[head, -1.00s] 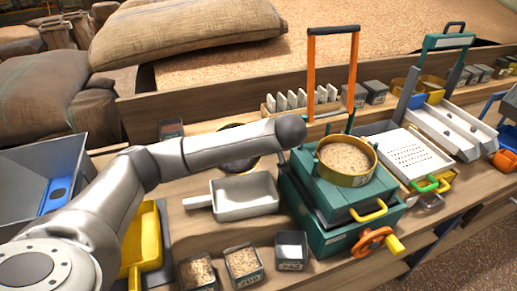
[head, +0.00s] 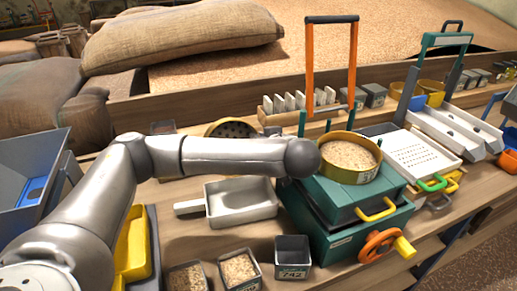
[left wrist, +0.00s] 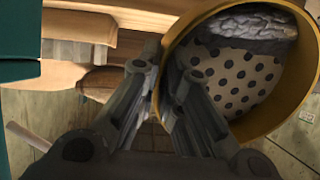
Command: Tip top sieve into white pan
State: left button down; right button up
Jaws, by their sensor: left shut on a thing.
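A yellow-rimmed sieve with a floor of large round holes fills the right of the left wrist view (left wrist: 235,75). A greyish heap of material lies against its far side. My left gripper (left wrist: 165,80) is shut on the sieve's rim. In the head view the holed sieve (head: 230,129) shows partly behind my left arm, tilted; the arm hides the gripper. The white pan (head: 240,213) stands on the bench in front of the arm, its handle to the left. Another yellow-rimmed sieve (head: 350,157), full of grain, sits on the green shaker. My right gripper is out of view.
The green shaker (head: 345,222) with its orange crank stands right of the pan. Small grain boxes (head: 240,268) line the front edge. A yellow tray (head: 132,245) is at the left. An orange-legged frame (head: 309,65) rises behind the shaker. White trays (head: 410,150) stand farther right.

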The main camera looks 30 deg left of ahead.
pick_arm(q)
jog(key=shift+s+d, duration=0.1)
jog(key=shift+d, duration=0.05)
jog(key=shift+d+r+t, duration=0.1)
jog(key=shift+r+t, duration=0.15)
jog(key=shift+t, duration=0.15)
jog(key=shift+s+d+r+y+p, duration=0.1)
jog(key=shift+d+r+y+p, duration=0.1)
jog(key=shift+y+p, duration=0.2)
jog(key=p, duration=0.8)
jog(key=shift+a+r, duration=0.1)
jog(key=shift+a, duration=0.25)
jog(key=f+g+h+p, duration=0.1)
jog(key=w+a+f+g+h+p, duration=0.1)
jog(key=g+h, duration=0.1)
jog(key=w+a+f+g+h+p, duration=0.1)
jog(key=h, duration=0.1)
jog(key=shift+w+a, duration=0.1)
jog(key=shift+a, duration=0.15)
jog(key=shift+w+a+r+g+h, duration=0.5)
jog(key=shift+g+h, duration=0.45)
jog(key=shift+h, duration=0.15)
jog(key=shift+w+a+r+g+h, duration=0.45)
jog(key=shift+a+g+h, duration=0.1)
jog(key=shift+g+h, duration=0.5)
jog(key=shift+w+a+r+g+h, duration=0.5)
jog(key=shift+g+h, duration=0.4)
jog(key=shift+h, duration=0.25)
